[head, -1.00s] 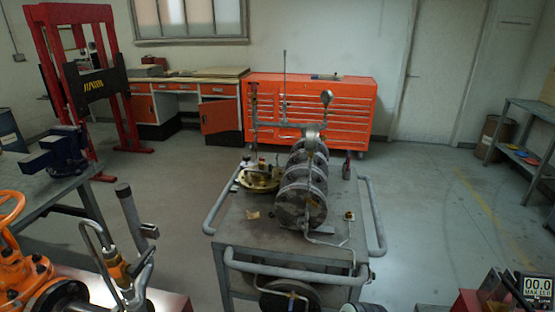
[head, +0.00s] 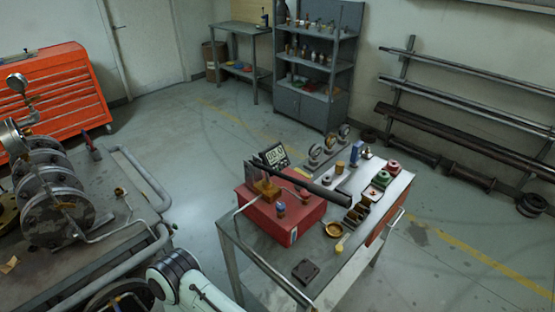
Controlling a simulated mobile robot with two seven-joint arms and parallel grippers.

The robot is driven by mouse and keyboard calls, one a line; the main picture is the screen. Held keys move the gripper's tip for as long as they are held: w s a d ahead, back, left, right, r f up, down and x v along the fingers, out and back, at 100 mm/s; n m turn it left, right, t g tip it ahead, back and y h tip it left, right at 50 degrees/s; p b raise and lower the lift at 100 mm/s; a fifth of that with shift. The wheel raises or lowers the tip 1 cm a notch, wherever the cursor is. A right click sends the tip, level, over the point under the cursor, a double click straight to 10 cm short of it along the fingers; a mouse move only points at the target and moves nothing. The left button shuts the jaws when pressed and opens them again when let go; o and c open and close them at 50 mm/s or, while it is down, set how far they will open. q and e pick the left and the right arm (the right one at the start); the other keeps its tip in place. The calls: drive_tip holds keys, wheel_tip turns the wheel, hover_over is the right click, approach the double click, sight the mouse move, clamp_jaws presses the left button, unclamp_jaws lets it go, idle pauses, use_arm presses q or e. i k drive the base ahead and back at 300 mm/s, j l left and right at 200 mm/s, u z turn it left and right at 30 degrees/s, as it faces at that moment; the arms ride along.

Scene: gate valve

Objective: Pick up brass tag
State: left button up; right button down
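I cannot make out a clear brass tag. A small flat tan piece (head: 9,265) lies on the grey cart at the left edge, too small to identify. A small brass-coloured item (head: 120,192) sits on the same cart, right of the round flanged valve parts (head: 52,205). A shallow brass dish (head: 333,230) stands on the workbench (head: 330,272) at the right. Part of my white arm, with a dark ringed joint, shows at the bottom edge. Neither gripper is in view.
The workbench holds a red box (head: 283,215) with a dark bar above it, a digital display (head: 272,156), gauges, and a dark plate (head: 306,271). A grey rail (head: 145,178) edges the left cart. Floor is clear between cart and bench. Shelves and pipe racks stand behind.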

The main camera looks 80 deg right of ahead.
sight(357, 208)
drive_tip(key=k+l+u, duration=0.1)
drive_tip(key=k, duration=0.5)
drive_tip(key=k+l, duration=0.2)
drive_tip(key=k, duration=0.4)
drive_tip(key=k+l+u, duration=0.25)
drive_tip(key=k+l, duration=0.5)
drive_tip(key=k+l+u, duration=0.35)
drive_tip(key=k+l, duration=1.3)
drive_tip(key=l, duration=0.2)
drive_tip(key=k+l+u, duration=0.1)
drive_tip(key=l, duration=0.25)
drive_tip(key=k+l, duration=0.35)
drive_tip(key=l, duration=0.55)
drive_tip(key=k+l, duration=0.15)
drive_tip(key=l, duration=0.15)
drive_tip(key=u, duration=0.05)
